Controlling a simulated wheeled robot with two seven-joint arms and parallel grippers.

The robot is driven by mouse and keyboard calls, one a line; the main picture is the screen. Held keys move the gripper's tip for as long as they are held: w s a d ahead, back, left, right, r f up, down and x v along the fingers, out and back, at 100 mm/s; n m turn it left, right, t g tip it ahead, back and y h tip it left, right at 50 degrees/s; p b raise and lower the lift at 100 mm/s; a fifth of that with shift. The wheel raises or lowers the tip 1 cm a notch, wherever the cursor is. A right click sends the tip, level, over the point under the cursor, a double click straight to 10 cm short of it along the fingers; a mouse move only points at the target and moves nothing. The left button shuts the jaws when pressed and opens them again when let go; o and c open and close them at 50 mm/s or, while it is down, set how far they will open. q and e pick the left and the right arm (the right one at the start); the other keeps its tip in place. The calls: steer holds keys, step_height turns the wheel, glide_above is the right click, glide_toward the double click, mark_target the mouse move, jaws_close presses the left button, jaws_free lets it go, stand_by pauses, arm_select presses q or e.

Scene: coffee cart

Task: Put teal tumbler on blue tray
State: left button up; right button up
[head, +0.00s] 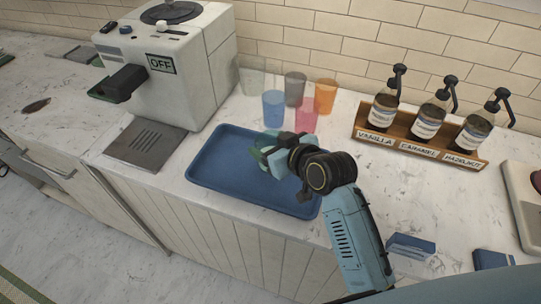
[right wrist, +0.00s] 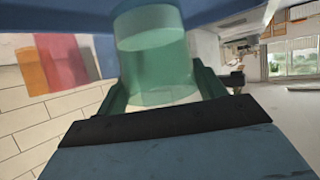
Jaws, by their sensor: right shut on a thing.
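The teal tumbler (right wrist: 153,55) is see-through green and sits between the fingers of my right gripper (right wrist: 165,88) in the right wrist view. In the head view my right gripper (head: 262,152) is over the right part of the blue tray (head: 226,165), shut on the tumbler, which is mostly hidden there by the fingers and hand. The tray lies flat on the counter and no other thing is seen on it. In the wrist view the tumbler's end overlaps the blue surface at the top; I cannot tell whether they touch. My left gripper is not in view.
Behind the tray stand a blue tumbler (head: 273,108), a pink one (head: 304,117), a grey one (head: 295,88), an orange one (head: 325,96) and a clear one (head: 252,76). A coffee machine (head: 205,75) is at left, a syrup rack (head: 415,152) at right.

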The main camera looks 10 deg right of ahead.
mark_target(264, 151)
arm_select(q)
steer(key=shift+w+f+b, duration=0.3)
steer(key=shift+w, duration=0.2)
arm_select(e)
steer(key=shift+f, duration=1.85)
steer(key=shift+f, duration=0.1)
steer(key=o, duration=1.1)
steer(key=shift+f, duration=0.1)
steer(key=shift+o, duration=0.2)
steer(key=shift+r, duration=0.25)
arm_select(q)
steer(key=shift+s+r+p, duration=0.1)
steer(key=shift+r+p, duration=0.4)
arm_select(e)
steer(key=v, duration=1.2)
steer(key=shift+f, duration=0.15)
